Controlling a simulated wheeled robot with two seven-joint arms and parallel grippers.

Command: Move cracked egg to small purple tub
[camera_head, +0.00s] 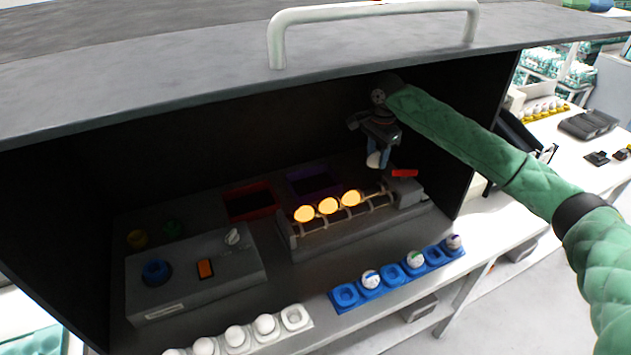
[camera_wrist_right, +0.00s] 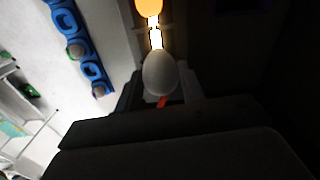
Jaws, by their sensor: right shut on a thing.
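My right gripper (camera_head: 377,152) is inside the dark box, shut on a white egg (camera_head: 373,160), held above the right end of the lit egg rack. In the right wrist view the egg (camera_wrist_right: 160,74) sits between the fingers of the gripper (camera_wrist_right: 155,95); I cannot make out a crack on it. The small purple tub (camera_head: 314,182) stands at the back of the box, left of and below the gripper, beside a red tub (camera_head: 251,201). My left gripper is not in view.
Three glowing eggs (camera_head: 328,206) rest on the rack (camera_head: 345,231). A grey control panel (camera_head: 195,275) stands left. A blue tray (camera_head: 345,296) with several eggs and a white tray (camera_head: 296,317) lie in front. The box's top edge (camera_head: 250,95) overhangs.

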